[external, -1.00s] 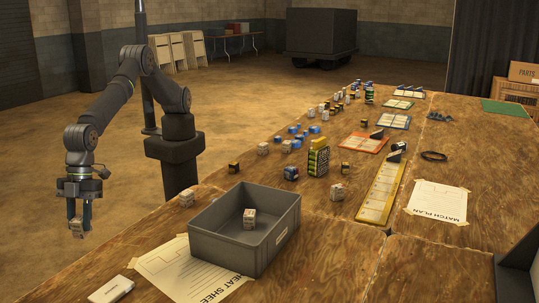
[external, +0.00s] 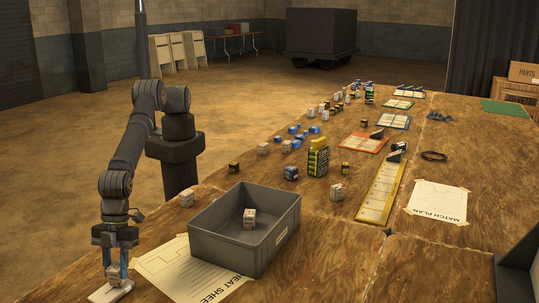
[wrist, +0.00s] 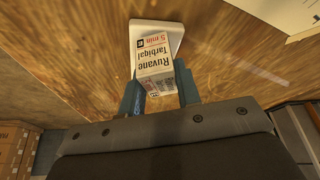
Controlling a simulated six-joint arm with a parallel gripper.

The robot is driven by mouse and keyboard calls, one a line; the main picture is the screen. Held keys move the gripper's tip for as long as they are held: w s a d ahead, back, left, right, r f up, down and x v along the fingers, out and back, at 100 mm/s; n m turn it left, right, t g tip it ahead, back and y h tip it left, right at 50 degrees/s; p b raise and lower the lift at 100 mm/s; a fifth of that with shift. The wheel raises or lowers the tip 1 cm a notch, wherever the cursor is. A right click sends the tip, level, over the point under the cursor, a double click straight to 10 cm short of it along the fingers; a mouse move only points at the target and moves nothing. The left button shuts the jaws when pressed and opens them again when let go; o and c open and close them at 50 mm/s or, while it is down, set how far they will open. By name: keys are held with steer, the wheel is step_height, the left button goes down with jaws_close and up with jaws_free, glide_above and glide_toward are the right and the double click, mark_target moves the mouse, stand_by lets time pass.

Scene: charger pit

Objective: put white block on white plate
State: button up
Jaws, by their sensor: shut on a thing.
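The white block (external: 117,279) is between the fingers of my gripper (external: 116,272), which is shut on it. In the wrist view the block (wrist: 155,60) shows printed lettering, with the blue fingers of my gripper (wrist: 160,95) on both sides. The white plate (external: 103,294) lies flat near the table's front left edge. In the wrist view the plate (wrist: 172,28) shows behind the block, partly hidden by it. The block is over the plate; I cannot tell whether they touch.
A grey bin (external: 235,257) with a small block (external: 249,219) inside stands to the right. A paper sheet (external: 180,272) lies between plate and bin. Another pale block (external: 187,199) sits behind the bin's left corner. Several small blocks and coloured trays stand farther back.

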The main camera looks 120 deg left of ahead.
steer(key=shift+f, duration=0.15)
steer(key=shift+f, duration=0.1)
steer(key=o, duration=1)
steer(key=shift+c, duration=0.2)
steer(key=v, duration=1.2)
steer(key=x, duration=1.2)
